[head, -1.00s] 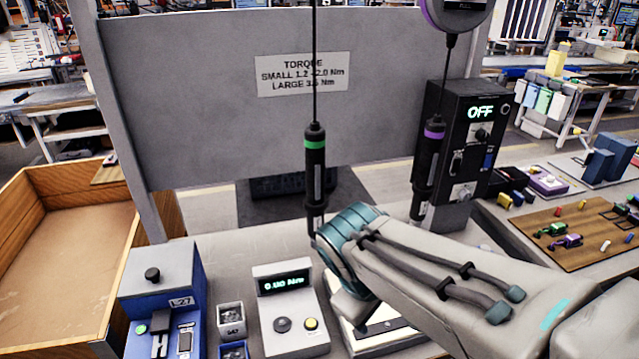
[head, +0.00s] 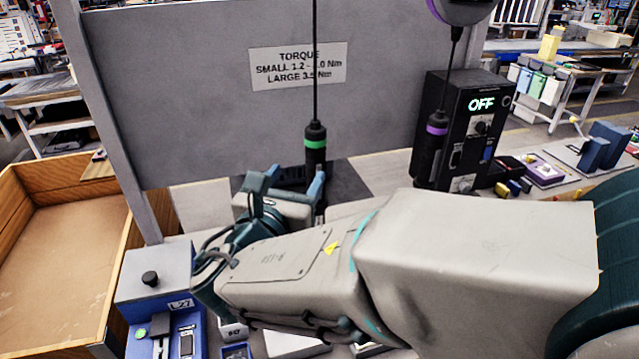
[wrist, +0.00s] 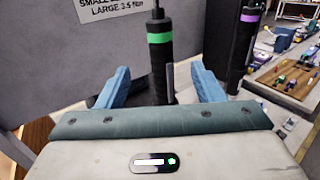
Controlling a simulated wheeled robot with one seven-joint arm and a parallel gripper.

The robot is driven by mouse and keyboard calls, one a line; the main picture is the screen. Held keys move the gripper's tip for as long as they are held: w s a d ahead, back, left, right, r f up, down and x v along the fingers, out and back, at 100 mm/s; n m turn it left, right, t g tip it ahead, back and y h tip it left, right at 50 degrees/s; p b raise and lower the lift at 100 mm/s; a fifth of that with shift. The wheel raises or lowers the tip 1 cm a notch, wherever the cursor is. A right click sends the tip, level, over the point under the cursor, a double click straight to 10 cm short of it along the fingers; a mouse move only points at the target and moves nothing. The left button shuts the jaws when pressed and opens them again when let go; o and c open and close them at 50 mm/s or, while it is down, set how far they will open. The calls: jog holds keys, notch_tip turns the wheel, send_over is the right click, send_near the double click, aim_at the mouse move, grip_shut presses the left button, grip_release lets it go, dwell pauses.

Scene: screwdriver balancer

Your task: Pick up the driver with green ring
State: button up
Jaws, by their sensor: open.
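The black driver with the green ring (head: 315,144) hangs upright on a cable in front of the grey panel. In the wrist view the same driver (wrist: 160,52) stands between the two blue fingers, a little beyond their tips. My gripper (head: 288,182) is open and empty, close to the driver's lower body. In the wrist view my gripper (wrist: 162,80) has one finger on each side of the driver; contact cannot be seen. The driver's lower end is hidden by my gripper. A second driver with a purple ring (head: 436,130) hangs to the right.
A black box reading OFF (head: 480,104) stands just behind the purple-ring driver. The grey panel (head: 200,100) with a torque label (head: 298,66) is behind. A blue device (head: 160,290) and an open wooden bin (head: 70,240) are at left.

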aim_at(314, 152)
jog(key=p+x, duration=0.2)
jog(key=x, duration=0.7)
jog(key=shift+d, duration=0.2)
jog(key=p+x, duration=0.2)
jog(key=x, duration=0.2)
jog(key=shift+w+f, duration=0.2)
grip_shut()
